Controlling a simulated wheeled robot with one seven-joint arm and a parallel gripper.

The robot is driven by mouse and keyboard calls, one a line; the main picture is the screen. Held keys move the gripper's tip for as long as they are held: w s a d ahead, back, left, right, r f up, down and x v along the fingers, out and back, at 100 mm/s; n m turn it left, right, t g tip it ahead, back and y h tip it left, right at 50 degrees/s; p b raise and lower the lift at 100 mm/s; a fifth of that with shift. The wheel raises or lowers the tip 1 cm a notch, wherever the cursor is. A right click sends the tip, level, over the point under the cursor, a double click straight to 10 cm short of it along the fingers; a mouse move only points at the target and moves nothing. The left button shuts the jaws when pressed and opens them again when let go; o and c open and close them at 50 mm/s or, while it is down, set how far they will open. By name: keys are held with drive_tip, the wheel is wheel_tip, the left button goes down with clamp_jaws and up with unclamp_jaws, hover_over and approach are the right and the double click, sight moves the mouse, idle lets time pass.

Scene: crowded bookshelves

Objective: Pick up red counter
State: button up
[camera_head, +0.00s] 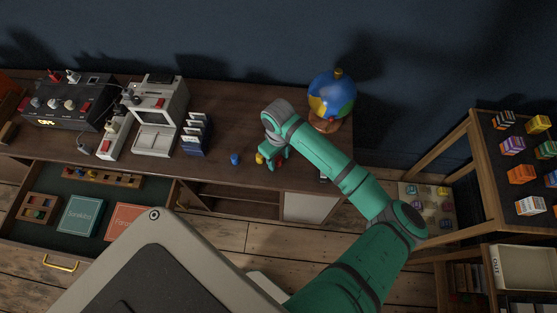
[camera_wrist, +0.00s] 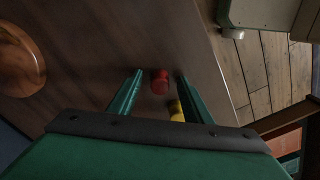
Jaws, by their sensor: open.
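The red counter (camera_wrist: 160,82) stands on the dark wooden desk top in the wrist view, between the two fingers of my gripper (camera_wrist: 160,73). Gaps show between it and each finger, so the jaws are open around it in this view; whether they are down at its height I cannot tell. A yellow counter (camera_wrist: 177,111) is close to it, near the right finger and partly hidden. In the head view my gripper (camera_head: 275,154) hangs over the desk's front part, mostly hiding the red counter. The yellow counter (camera_head: 259,158) shows just left of it.
A blue counter (camera_head: 235,158) stands farther left on the desk (camera_head: 235,105). A globe (camera_head: 331,98) on a wooden base is at the back right. A card rack (camera_head: 195,134) and machines are at the left. An open drawer (camera_head: 151,190) juts out at front left.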

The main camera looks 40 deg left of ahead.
drive_tip(key=shift+f, duration=0.1)
drive_tip(key=shift+c, duration=0.7)
drive_tip(key=c, duration=1)
